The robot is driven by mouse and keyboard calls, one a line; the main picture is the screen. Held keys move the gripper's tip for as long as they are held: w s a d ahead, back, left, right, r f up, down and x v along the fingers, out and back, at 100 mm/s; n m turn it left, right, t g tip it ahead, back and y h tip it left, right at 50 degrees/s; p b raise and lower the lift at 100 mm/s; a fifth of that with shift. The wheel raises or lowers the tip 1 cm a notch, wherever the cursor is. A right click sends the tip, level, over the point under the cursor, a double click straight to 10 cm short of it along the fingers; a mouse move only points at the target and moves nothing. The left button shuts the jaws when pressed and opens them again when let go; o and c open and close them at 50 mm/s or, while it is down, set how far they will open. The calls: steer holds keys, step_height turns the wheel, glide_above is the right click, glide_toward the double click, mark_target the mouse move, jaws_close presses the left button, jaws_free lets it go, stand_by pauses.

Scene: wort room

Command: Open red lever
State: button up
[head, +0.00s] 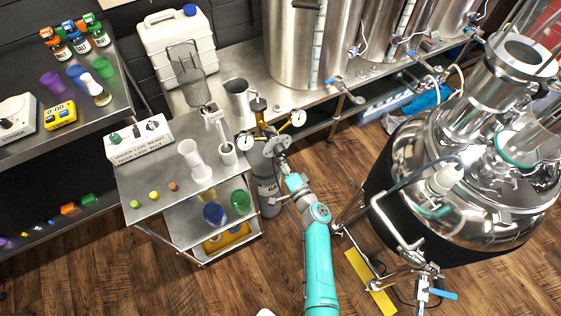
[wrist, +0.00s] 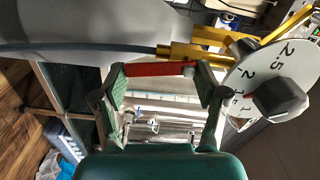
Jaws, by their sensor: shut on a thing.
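The red lever (wrist: 155,69) is a flat red bar in the wrist view, lying across the space between my two fingertips. My gripper (wrist: 162,82) is shut on it, with a green-padded finger at each end. In the head view my gripper (head: 278,145) is at the valve and regulator on top of the grey gas cylinder (head: 267,188); the lever cannot be made out there. Brass fittings (wrist: 195,52) run just behind the lever in the wrist view.
A dial with a black knob (wrist: 277,97) is close to the right finger. Two gauges flank my gripper, one at left (head: 245,142), one at right (head: 299,117). A steel cart (head: 150,205) stands at left, a large steel vessel (head: 475,180) at right. Wooden floor lies between.

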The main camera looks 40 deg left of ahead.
steer(key=o, duration=1.2)
steer(key=shift+w, duration=0.1)
steer(key=shift+c, duration=0.2)
steer(key=v, duration=0.8)
